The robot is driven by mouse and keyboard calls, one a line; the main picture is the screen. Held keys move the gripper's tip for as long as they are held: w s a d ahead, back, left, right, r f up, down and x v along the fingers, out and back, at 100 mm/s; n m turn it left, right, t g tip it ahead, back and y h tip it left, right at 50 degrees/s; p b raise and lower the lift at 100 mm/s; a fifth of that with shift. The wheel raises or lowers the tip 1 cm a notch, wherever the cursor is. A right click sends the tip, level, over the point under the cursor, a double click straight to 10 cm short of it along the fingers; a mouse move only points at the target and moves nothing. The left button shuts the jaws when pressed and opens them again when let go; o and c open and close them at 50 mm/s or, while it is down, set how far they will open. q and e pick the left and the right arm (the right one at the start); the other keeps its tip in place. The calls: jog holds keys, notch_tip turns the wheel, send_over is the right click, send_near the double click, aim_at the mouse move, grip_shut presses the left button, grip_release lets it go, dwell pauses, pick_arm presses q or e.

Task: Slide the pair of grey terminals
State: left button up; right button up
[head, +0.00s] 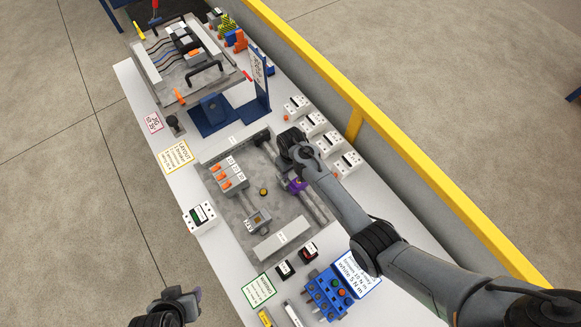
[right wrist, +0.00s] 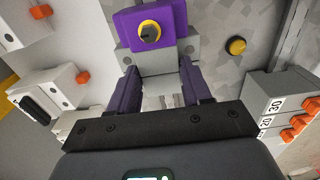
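Grey terminal blocks (right wrist: 192,47) with round holes show in the right wrist view, beside and partly behind a purple block (right wrist: 125,34) with a yellow-ringed screw. My right gripper (right wrist: 160,72) has two dark purple fingers spread apart, tips close to the near face of the grey blocks. I cannot tell if they touch. In the head view the right gripper (head: 298,186) is over the right side of the grey panel and hides most of what lies under it. My left gripper (head: 178,296) is at the bottom left, away from the panel; its finger gap is unclear.
The grey panel (head: 222,150) carries several grey modules (head: 229,176) with orange levers, a brass button (head: 263,191) and another grey block (head: 257,222). White devices (head: 313,122) line the right edge. A blue stand (head: 212,112) is behind, a blue box (head: 328,293) in front.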

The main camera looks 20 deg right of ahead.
jog(key=o, duration=0.4)
jog(key=shift+c, duration=0.2)
notch_tip(320, 180, up, 11)
dwell(0.4)
jog(key=shift+f, duration=0.15)
